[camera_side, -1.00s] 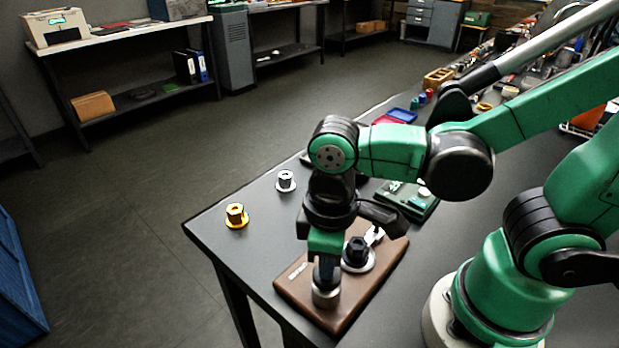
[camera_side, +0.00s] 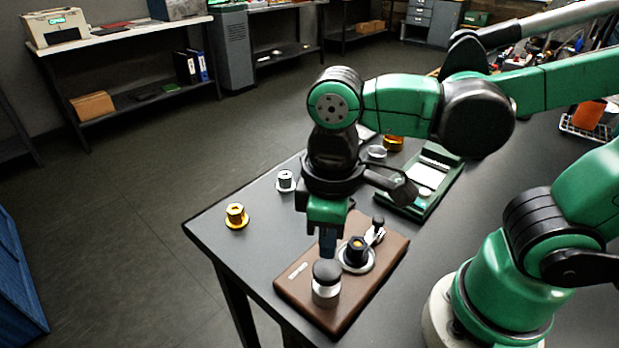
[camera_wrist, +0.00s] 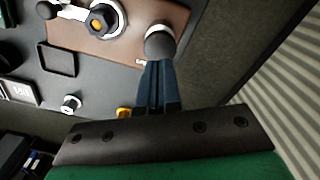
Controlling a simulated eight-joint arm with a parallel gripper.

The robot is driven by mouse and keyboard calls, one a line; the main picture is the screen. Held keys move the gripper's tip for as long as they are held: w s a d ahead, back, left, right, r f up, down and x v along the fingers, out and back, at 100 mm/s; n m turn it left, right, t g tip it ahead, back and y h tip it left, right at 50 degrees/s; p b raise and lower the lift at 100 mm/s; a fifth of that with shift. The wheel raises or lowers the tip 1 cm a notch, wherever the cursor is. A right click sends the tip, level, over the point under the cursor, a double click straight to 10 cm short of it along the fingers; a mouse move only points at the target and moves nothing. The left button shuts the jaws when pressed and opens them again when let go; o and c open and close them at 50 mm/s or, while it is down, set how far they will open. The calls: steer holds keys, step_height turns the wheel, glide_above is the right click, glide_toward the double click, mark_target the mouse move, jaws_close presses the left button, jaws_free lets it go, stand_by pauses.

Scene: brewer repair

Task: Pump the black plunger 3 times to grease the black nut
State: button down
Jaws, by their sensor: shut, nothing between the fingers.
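The black plunger (camera_side: 326,271) is a dark domed cap on a silver cylinder at the front of the brown board (camera_side: 300,292). It also shows in the wrist view (camera_wrist: 160,42), just beyond my fingertips. The black nut (camera_side: 356,249) sits in a light round flange to the right of the plunger; the wrist view shows it with a yellowish centre (camera_wrist: 101,20). My gripper (camera_side: 328,252) is shut and empty, pointing down just behind and above the plunger cap in the side view. In the wrist view the closed blue fingers (camera_wrist: 158,68) end near the cap; contact cannot be told.
A small black-knobbed lever (camera_side: 377,226) stands beside the nut. A yellow nut (camera_side: 236,215) and a silver nut (camera_side: 285,181) stand on the table to the left. A green tray (camera_side: 430,185) lies behind the board. The table's left edge is close to the board.

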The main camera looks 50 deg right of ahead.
mark_target(327, 269)
steer(key=shift+r, duration=0.5)
step_height(327, 269, up, 6)
stand_by(0.5)
steer(key=shift+f, duration=0.15)
stand_by(0.5)
steer(key=shift+f, duration=3.9)
steer(key=shift+f, duration=0.2)
steer(key=shift+f, duration=1.5)
